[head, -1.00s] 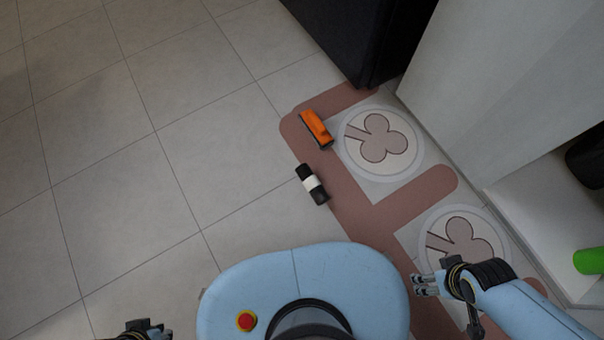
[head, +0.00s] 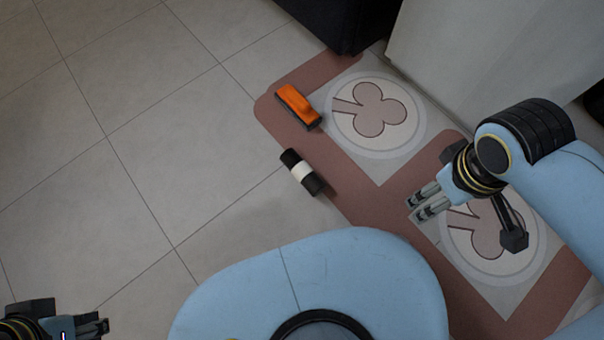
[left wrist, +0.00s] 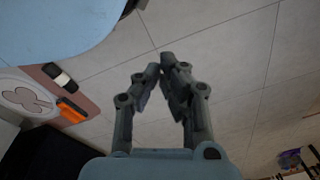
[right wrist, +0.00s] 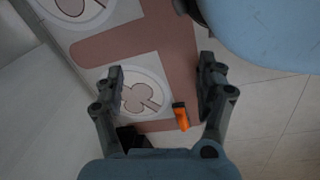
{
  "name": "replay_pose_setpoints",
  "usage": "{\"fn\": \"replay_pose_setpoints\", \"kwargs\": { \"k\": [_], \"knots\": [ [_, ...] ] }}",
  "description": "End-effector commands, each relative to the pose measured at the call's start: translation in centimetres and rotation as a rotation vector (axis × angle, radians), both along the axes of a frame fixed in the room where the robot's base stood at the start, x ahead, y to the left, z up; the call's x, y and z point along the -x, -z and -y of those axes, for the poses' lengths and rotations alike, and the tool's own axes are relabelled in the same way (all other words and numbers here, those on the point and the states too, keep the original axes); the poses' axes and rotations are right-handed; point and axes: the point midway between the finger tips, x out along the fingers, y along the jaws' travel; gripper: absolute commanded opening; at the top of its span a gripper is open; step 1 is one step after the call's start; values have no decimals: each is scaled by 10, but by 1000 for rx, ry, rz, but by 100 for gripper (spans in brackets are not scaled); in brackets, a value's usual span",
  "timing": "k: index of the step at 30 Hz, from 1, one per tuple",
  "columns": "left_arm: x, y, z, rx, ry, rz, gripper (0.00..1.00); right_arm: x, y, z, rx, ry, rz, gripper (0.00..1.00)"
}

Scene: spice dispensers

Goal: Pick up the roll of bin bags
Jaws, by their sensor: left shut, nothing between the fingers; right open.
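The roll of bin bags (head: 301,172) is a black cylinder with a white band around its middle. It lies on the floor beside the left edge of the brown mat in the head view. It also shows in the left wrist view (left wrist: 59,75). My right gripper (head: 420,207) is open and empty above the mat, to the right of the roll and apart from it; its fingers also show in the right wrist view (right wrist: 160,80). My left gripper (head: 103,327) is shut and empty at the bottom left, far from the roll; its fingertips show in the left wrist view (left wrist: 160,62).
An orange and black brush-like block (head: 297,106) lies on the mat (head: 350,185) beyond the roll. A dark cabinet (head: 345,22) and a pale panel (head: 470,60) stand at the back right. The tiled floor on the left is clear.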

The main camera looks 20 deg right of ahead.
Motion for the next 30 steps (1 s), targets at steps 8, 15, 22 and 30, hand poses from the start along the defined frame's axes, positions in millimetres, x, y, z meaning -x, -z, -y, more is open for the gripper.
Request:
{"fn": "replay_pose_setpoints", "kwargs": {
  "k": [8, 15, 22, 30],
  "knots": [
    [-20, -11, 10, 20, 14, 127, 0, -47, 59, -13, 5, 2, -23, 73],
    [-40, -13, 15, 38, 20, 273, 0, -97, 114, -34, -5, -24, -25, 73],
    [-62, -12, 20, 58, 26, 462, 0, -166, 170, -86, -40, -109, -21, 73],
    [-78, -17, 24, 75, 30, 652, 0, -222, 196, -151, -79, -249, -11, 73]
  ]
}}
